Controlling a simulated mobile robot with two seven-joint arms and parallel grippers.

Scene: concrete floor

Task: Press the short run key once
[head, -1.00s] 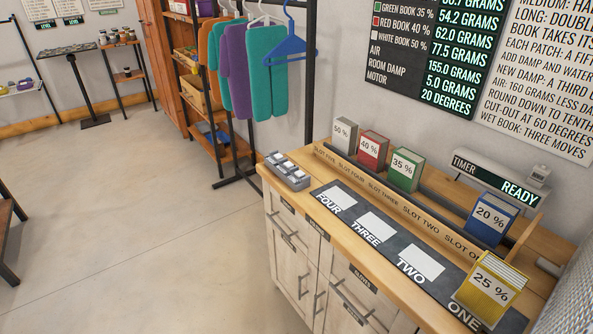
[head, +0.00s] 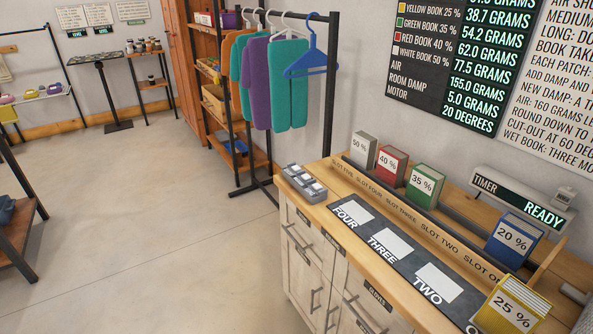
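A grey key box (head: 304,183) with several light keys on top sits at the far left end of the wooden counter. The labels on its keys are too small to read, so I cannot tell which is the short run key. A timer (head: 524,201) on the ledge at the back right of the counter reads READY. Neither of my grippers shows in the head view.
The counter (head: 327,171) bears a dark mat (head: 400,263) marked FOUR, THREE, TWO. A slotted rack holds white, red, green and blue books; a yellow book (head: 512,307) stands at the front right. A clothes rack (head: 331,100) stands behind. The floor (head: 150,220) to the left is clear.

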